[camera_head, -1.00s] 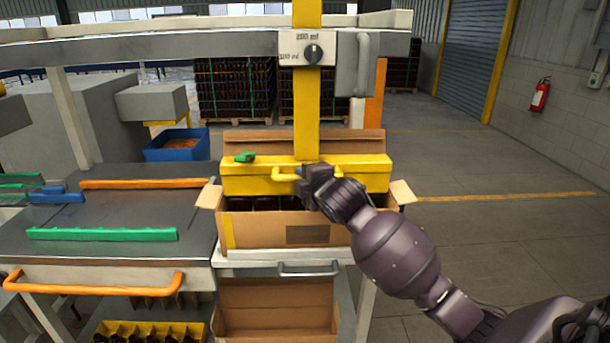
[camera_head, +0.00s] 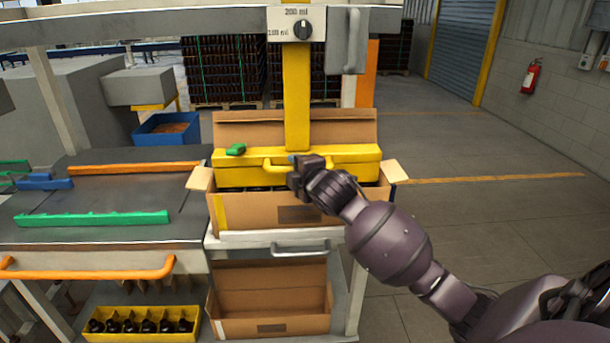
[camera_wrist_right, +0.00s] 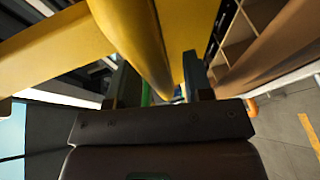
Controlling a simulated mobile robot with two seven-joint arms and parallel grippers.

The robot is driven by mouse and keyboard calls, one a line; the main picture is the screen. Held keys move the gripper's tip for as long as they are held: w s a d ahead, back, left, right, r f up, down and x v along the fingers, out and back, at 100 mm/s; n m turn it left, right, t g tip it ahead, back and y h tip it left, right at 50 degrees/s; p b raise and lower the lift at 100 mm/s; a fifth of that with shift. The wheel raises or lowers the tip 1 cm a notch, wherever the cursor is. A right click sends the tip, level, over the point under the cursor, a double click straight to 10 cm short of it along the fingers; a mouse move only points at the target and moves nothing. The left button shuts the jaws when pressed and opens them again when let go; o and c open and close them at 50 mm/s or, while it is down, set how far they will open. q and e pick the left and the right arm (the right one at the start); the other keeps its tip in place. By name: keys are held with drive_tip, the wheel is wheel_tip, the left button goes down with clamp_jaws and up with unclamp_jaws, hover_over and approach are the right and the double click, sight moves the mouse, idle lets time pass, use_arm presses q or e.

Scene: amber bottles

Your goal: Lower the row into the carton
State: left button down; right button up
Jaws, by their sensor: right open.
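The open cardboard carton (camera_head: 245,213) stands on a white shelf with its flaps spread. The yellow lifting head (camera_head: 232,174) hangs from a yellow post and sits low in the carton's mouth. Dark tops of the bottle row (camera_head: 262,189) show only as a thin strip between the head and the carton's front wall; the rest is hidden. My right gripper (camera_head: 298,168) is at the head's yellow handle (camera_head: 276,168). In the right wrist view its open fingers (camera_wrist_right: 157,78) stand either side of the yellow handle bar (camera_wrist_right: 148,45). My left gripper is out of view.
A dial panel (camera_head: 297,24) is on the beam above. A second empty carton (camera_head: 268,321) and a yellow crate (camera_head: 142,337) with bottles stand below. The floor at right is clear.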

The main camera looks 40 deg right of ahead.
use_arm(q)
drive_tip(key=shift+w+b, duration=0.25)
drive_tip(key=shift+b, duration=0.15)
use_arm(e)
drive_tip(key=v, duration=1)
drive_tip(key=shift+s, duration=0.2)
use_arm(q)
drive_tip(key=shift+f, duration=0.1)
use_arm(e)
drive_tip(key=s+a+f+m+y, duration=0.1)
drive_tip(key=a+f+m+y, duration=0.1)
drive_tip(key=f+m, duration=0.45)
drive_tip(key=s+a+f+m+y, duration=0.1)
drive_tip(key=s+a+f+m, duration=0.15)
drive_tip(key=f, duration=0.75)
use_arm(q)
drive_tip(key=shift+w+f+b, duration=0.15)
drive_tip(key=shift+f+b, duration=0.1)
drive_tip(key=shift+b, duration=0.25)
use_arm(e)
drive_tip(key=s+a+f+m+g, duration=0.2)
drive_tip(key=s+f, duration=0.6)
drive_tip(key=f, duration=0.1)
drive_tip(key=s+a+f+m+g, duration=0.2)
drive_tip(key=s+f+m, duration=0.1)
drive_tip(key=s+f, duration=0.5)
wheel_tip(320, 180, down, 2)
drive_tip(key=shift+h, duration=0.4)
